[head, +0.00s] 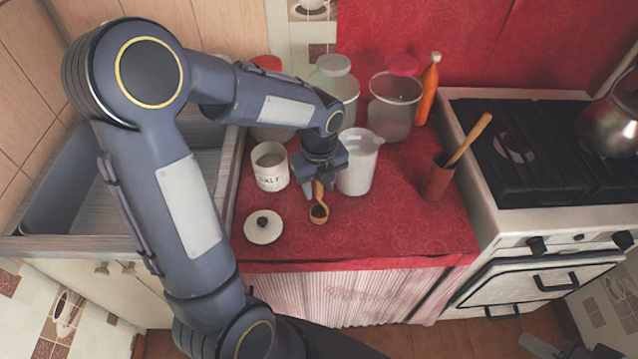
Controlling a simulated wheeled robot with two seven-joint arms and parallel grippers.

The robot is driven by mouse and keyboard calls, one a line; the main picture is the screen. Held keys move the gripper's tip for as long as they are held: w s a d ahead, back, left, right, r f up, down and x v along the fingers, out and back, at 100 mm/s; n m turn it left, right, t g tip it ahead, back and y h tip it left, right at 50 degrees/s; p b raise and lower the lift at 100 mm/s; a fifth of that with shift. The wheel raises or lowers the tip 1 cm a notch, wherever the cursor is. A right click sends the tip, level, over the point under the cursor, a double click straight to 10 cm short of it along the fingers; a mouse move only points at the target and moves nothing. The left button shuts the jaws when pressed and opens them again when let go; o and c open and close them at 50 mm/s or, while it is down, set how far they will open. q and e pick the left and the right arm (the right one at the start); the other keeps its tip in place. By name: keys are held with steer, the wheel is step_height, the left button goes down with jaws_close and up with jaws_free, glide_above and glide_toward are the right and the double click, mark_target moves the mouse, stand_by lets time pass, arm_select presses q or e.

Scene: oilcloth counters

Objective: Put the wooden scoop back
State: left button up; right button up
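The wooden scoop (319,212) hangs from my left gripper (318,186), bowl down, above the red oilcloth. The gripper's fingers are shut around its handle. The bowl's inside looks dark, and I cannot tell if anything is in it. A white open jar lettered "SALT" (270,170) stands just left of the gripper. Its likely lid, white with a dark knob (263,227), lies on the cloth in front. Grey parts of what seems to be my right gripper (572,350) show at the bottom right edge, mostly cut off.
A white pitcher (358,165) stands close right of the gripper. A brown holder (436,180) with a wooden utensil stands near the stove (540,160). The front right cloth (400,235) is clear.

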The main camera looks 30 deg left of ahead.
arm_select(q)
steer(key=shift+r, duration=0.1)
step_height(320, 180, up, 11)
steer(key=shift+r+p, duration=0.1)
steer(key=shift+p, duration=0.4)
steer(key=shift+r, duration=0.3)
steer(key=shift+s+r+n, duration=0.2)
steer(key=shift+s+n, duration=0.05)
steer(key=shift+n, duration=0.05)
steer(key=s+d+n+t+h, duration=0.2)
steer(key=s+n, duration=0.6)
steer(key=n, duration=0.5)
steer(key=s+d+f+n+t+h, duration=0.1)
steer(key=s+d+n+t, duration=0.1)
steer(key=s+n, duration=0.6)
steer(key=n+t, duration=0.1)
steer(key=n, duration=0.4)
steer(key=shift+s+f+t+h, duration=0.2)
steer(key=shift+s+t+h, duration=0.1)
steer(key=shift+h, duration=0.1)
